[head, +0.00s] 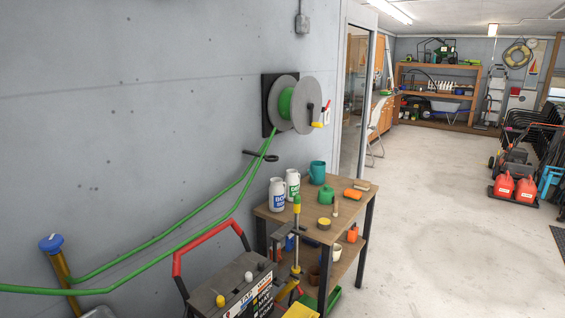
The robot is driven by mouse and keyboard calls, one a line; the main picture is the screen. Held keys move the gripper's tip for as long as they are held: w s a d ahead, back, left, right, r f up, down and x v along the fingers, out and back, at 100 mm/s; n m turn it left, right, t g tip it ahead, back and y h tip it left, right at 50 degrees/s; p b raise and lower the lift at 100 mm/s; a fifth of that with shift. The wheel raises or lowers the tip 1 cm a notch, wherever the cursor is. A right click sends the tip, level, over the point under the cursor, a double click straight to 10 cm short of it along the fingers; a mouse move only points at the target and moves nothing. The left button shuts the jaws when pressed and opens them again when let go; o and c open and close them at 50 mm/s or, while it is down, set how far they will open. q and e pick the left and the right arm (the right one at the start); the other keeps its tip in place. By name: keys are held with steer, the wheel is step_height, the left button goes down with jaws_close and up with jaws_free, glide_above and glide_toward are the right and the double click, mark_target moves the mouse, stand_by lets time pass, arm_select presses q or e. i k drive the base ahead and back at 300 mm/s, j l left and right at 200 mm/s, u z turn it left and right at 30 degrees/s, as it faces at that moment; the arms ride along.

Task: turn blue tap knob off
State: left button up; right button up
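The blue tap knob (51,242) shows at the lower left of the head view. It sits on top of a brass-coloured tap pipe (64,283) by the grey wall. A green hose (120,266) passes in front of the pipe and runs up to the right toward the hose reel (291,104). I cannot tell from here how far the knob is turned. Neither of my grippers is in view.
A wooden workbench (342,209) with bottles, cups and a sponge stands right of the tap. A dark machine with a red handle (205,244) stands between them. Open concrete floor (440,220) lies to the right, with red fuel cans (504,186) beyond.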

mark_target(52, 242)
steer(key=u, duration=1.55)
